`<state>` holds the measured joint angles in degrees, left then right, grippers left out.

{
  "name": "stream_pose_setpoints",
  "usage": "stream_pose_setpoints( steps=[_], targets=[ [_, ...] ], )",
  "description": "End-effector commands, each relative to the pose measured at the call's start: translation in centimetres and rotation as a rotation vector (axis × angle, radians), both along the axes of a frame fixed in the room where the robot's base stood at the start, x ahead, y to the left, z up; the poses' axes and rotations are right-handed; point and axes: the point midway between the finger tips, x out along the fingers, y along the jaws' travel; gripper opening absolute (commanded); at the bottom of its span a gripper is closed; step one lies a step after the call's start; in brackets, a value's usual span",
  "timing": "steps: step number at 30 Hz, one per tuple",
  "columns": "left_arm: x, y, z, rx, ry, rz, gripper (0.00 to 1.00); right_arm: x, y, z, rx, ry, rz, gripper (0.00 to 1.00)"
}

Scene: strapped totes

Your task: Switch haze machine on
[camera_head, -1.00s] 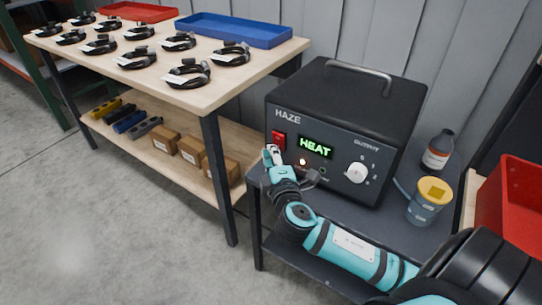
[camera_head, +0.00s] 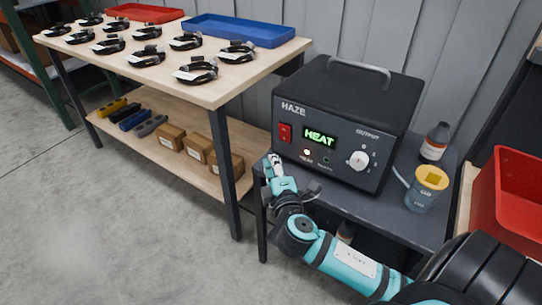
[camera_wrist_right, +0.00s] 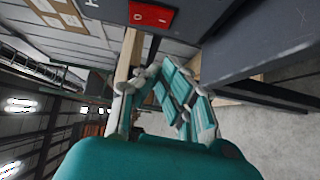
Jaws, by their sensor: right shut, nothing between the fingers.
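The haze machine (camera_head: 345,125) is a black box with a handle on top, standing on a dark grey table. Its display (camera_head: 320,137) reads HEAT in green, and a small lamp below it glows. The red rocker switch (camera_head: 285,132) is at the left of its front panel; it also shows in the right wrist view (camera_wrist_right: 152,15), marked O and I. A white output knob (camera_head: 358,161) sits at the right. My right gripper (camera_head: 274,160) is shut and empty, just below and in front of the switch, apart from it. My left gripper is not in view.
A red bin (camera_head: 510,205) is at the far right. At left, a wooden table (camera_head: 215,90) holds several black cable coils and a blue tray (camera_head: 240,30). Grey floor is clear at front left.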

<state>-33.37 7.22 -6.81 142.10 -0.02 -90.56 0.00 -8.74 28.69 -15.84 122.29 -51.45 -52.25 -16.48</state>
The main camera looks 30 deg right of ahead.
Motion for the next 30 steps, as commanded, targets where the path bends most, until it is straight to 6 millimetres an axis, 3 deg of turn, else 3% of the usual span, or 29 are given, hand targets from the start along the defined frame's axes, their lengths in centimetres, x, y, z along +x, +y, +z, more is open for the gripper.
stream_pose_setpoints(
  steps=[12, 30],
  targets=[
    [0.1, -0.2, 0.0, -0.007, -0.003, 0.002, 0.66, -5.7, 2.3, -0.6, 0.002, 0.001, 0.001, 0.0],
    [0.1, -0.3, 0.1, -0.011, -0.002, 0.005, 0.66, -6.2, 2.5, -0.5, 0.0, 0.0, 0.0, 0.0]
  ],
)
